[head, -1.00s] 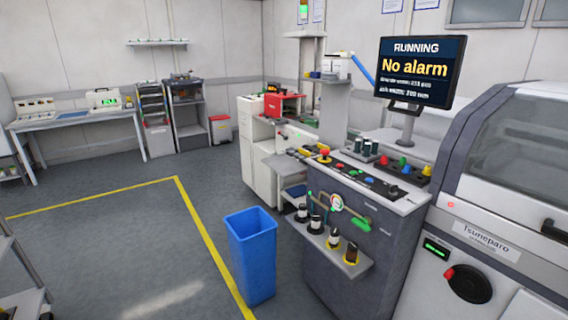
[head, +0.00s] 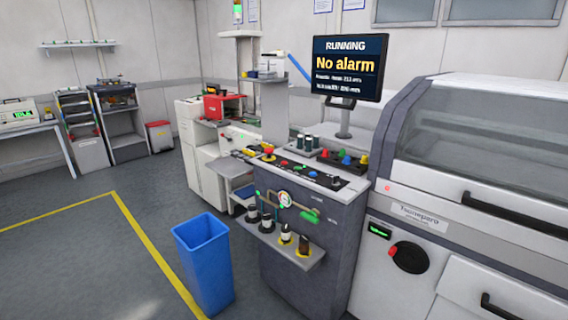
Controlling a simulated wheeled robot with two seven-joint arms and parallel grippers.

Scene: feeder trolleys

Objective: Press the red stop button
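The red stop button (head: 268,150) is a red mushroom-shaped knob on a yellow base. It stands at the left end of the sloping control panel (head: 318,178) on top of a dark grey cabinet (head: 290,215). Several smaller coloured buttons and knobs sit to its right on the same panel. A screen (head: 347,66) above the panel reads "RUNNING" and "No alarm". Neither of my grippers shows in the head view.
A blue bin (head: 204,262) stands on the floor left of the cabinet. A shelf with several bottles (head: 300,258) juts from the cabinet front. A large machine (head: 470,150) fills the right side. Open floor (head: 60,260) with yellow lines lies at the left.

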